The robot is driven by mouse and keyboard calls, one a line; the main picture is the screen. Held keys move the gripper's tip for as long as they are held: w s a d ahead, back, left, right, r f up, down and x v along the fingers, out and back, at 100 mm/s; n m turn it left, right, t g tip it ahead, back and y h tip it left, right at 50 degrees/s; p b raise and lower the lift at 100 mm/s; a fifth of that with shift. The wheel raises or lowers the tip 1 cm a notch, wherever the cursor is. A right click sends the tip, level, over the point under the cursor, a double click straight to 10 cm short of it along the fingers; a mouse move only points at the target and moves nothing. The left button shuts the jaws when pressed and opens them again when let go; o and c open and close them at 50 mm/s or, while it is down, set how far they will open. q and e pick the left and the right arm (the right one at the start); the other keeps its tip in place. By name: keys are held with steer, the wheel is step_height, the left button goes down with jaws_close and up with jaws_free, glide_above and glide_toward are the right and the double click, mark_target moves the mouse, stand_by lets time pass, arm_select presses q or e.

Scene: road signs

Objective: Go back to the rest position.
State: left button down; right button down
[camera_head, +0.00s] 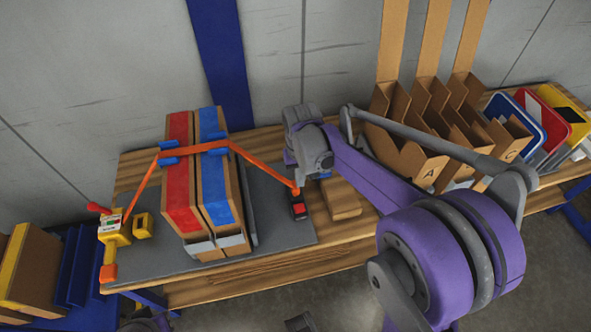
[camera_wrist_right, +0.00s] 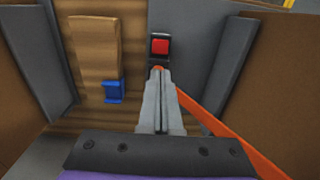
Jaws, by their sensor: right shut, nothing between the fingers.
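My right arm reaches in from the right in the head view. Its gripper (camera_head: 299,178) is over the table, just right of the strapped boards. In the right wrist view the gripper (camera_wrist_right: 159,76) has its grey fingers together, with nothing between them. The fingertips appear close to a black buckle with a red button (camera_wrist_right: 160,46); I cannot tell whether they touch it. The buckle also shows in the head view (camera_head: 299,207), at the end of an orange strap (camera_head: 262,164).
A yellow tensioner (camera_head: 115,230) is at left. Cardboard bins (camera_head: 420,165) and colored signs (camera_head: 530,125) stand at right. A wooden block (camera_head: 341,198) lies near the buckle.

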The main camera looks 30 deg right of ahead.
steer(key=s+a+r+n+t+p, duration=0.1)
steer(key=s+a+r+t+p, duration=0.1)
steer(key=s, duration=0.6)
steer(key=s+a+r+n+t+p, duration=0.1)
steer(key=s+a+r+t+p, duration=0.2)
steer(key=s+r+p, duration=0.3)
step_height(320, 180, up, 3)
steer(key=shift+s+a+r+n+p, duration=0.1)
steer(key=shift+s+a+n+p, duration=0.25)
steer(key=shift+s+a, duration=0.7)
